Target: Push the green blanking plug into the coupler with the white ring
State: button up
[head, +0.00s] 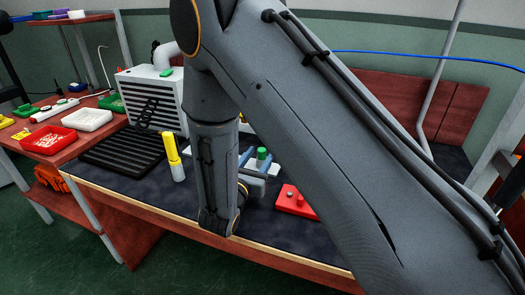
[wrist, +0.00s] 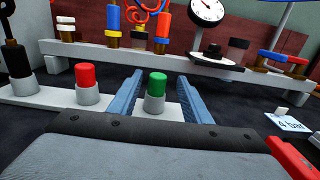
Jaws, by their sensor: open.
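The green blanking plug (wrist: 157,84) stands upright in a grey round holder (wrist: 155,104) on a pale strip. My gripper (wrist: 160,80) is open, with one blue finger on each side of the plug and gaps visible between. In the head view, the green plug (head: 262,153) shows between the fingers of my gripper (head: 261,160), beyond my arm. A coupler with a white ring (wrist: 66,22) stands on the grey rail at the far left of the wrist view. It has a brass-coloured lower part.
A red plug (wrist: 85,75) and a black plug (wrist: 15,60) stand in holders to the left. The grey rail (wrist: 130,65) behind carries several other couplers and a gauge (wrist: 207,10). A card (wrist: 287,121) and a red block (head: 295,200) lie right. A yellow bottle (head: 172,155) stands left.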

aim_at(263, 148)
jog(key=shift+p+x, duration=0.6)
jog(key=shift+x, duration=2.95)
jog(key=shift+a, duration=0.2)
grip_shut()
